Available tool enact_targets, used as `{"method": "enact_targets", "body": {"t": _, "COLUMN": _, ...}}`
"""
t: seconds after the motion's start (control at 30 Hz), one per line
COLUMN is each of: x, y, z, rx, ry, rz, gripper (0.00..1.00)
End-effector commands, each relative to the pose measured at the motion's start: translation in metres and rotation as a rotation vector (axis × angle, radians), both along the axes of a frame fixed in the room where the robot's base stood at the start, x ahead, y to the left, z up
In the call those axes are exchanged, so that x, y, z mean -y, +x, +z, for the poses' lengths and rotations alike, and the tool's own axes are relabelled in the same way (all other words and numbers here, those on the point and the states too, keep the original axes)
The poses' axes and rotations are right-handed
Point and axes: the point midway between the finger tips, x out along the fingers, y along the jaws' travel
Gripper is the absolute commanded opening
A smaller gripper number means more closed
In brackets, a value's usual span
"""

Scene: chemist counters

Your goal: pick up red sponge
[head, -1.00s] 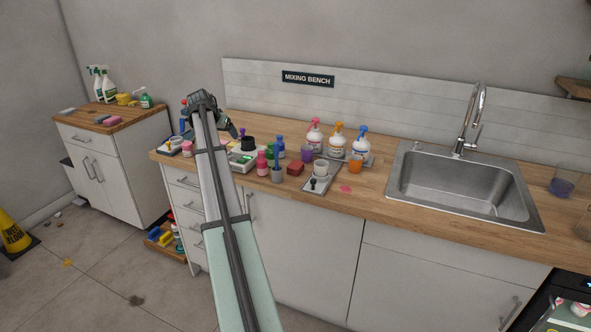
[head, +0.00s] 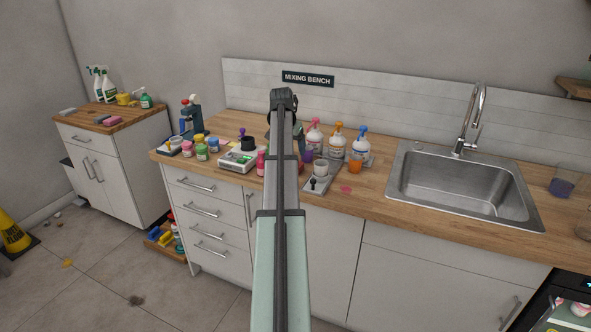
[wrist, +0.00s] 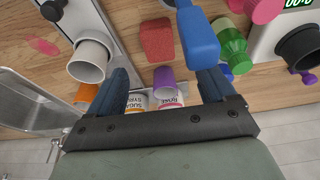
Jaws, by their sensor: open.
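The red sponge (wrist: 158,40) lies on the wooden counter in the upper middle of the wrist view. It is a rough, textured red block. In the head view my gripper (head: 299,140) is mostly behind my arm, over the middle of the bench.
A purple cup (wrist: 164,80), syrup bottles and a green bottle (wrist: 230,44) crowd around. The sink (head: 465,185) is at the right.

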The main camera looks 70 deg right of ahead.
Motion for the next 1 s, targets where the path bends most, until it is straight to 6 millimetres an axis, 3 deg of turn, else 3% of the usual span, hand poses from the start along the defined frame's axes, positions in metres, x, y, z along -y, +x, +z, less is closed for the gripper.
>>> {"method": "enact_targets", "body": {"t": 0.2, "x": 0.01, "y": -0.001, "z": -0.033, "rx": -0.001, "ry": 0.001, "rz": -0.001, "gripper": 0.83}}
{"method": "enact_targets", "body": {"t": 0.57, "x": 0.015, "y": -0.001, "z": -0.049, "rx": 0.0, "ry": 0.0, "rz": -0.001, "gripper": 0.83}}
{"method": "enact_targets", "body": {"t": 1.0, "x": 0.029, "y": -0.004, "z": -0.093, "rx": 0.0, "ry": -0.001, "rz": 0.0, "gripper": 0.83}}
